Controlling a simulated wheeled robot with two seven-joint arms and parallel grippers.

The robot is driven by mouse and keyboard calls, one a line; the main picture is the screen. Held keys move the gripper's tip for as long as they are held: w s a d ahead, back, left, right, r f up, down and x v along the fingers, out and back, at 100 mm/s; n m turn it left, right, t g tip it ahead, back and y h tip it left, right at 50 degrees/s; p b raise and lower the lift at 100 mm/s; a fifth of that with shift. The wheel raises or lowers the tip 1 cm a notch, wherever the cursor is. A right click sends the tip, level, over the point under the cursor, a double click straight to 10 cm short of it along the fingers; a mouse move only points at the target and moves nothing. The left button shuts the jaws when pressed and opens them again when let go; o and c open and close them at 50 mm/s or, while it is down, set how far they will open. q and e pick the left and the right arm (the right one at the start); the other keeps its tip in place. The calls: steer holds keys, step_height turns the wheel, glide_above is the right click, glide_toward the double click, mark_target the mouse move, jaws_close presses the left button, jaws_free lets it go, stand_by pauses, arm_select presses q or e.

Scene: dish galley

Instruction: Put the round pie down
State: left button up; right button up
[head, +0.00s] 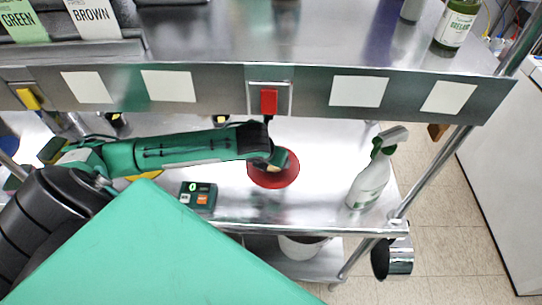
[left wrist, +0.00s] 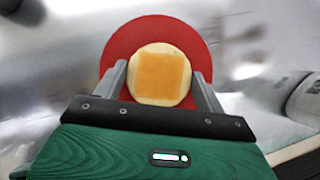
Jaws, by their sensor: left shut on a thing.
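The round pie (left wrist: 160,75) is pale with a square orange-yellow top. It sits between the two fingers of my left gripper (left wrist: 160,82), which is shut on it. Beyond the pie in the left wrist view is a flat red disc (left wrist: 120,50). In the head view my left gripper (head: 272,164) is over the red disc (head: 288,178) on the steel counter, and mostly hides the pie. I cannot tell whether the pie touches the disc. My right gripper is not in view.
A white spray bottle with a green head (head: 370,182) stands right of the disc. A small dark device with buttons (head: 198,197) lies to the left. A steel shelf (head: 220,45) overhangs the counter (head: 325,150) at the back.

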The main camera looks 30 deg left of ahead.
arm_select(q)
steer(key=o, duration=1)
steer(key=shift+f, duration=0.1)
steer(key=shift+o, duration=0.3)
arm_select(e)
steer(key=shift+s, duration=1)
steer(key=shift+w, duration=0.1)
arm_select(q)
steer(key=shift+s+r, duration=0.1)
steer(key=shift+r, duration=0.25)
steer(key=a+v, duration=0.1)
steer(key=v, duration=1)
steer(key=shift+d+r, duration=0.2)
steer(key=shift+d, duration=0.3)
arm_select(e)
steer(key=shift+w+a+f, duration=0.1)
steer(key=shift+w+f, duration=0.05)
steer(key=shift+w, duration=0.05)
arm_select(q)
steer(key=shift+s+f, duration=0.1)
